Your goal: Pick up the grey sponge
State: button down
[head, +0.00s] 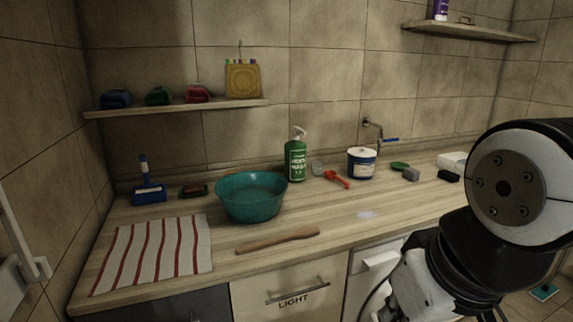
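A small grey block (411,174), which looks like the grey sponge, lies toward the back right of the wooden counter. A green object (399,166), perhaps a dish or brush, is just behind and left of it; I cannot tell whether they touch. A dark block (448,175) lies further right. My arm fills the right side of the head view, in front of the counter. My gripper is not in view, so its state and distance from the sponge do not show.
A teal basin (251,205), a green soap bottle (295,161), a red scoop (337,179) and a white-and-blue tub (361,164) stand left of the block. A wall tap (374,127) is above. A wooden stick (278,240) and striped cloth (154,253) lie in front.

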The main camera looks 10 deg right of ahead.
aim_at(409, 174)
jog(key=z, duration=0.9)
jog(key=i+l+u, duration=0.2)
jog(key=i+l, duration=0.4)
jog(key=i, duration=0.35)
jog(key=i+l+u, duration=0.25)
jog(key=i+l, duration=0.55)
jog(key=i, duration=0.1)
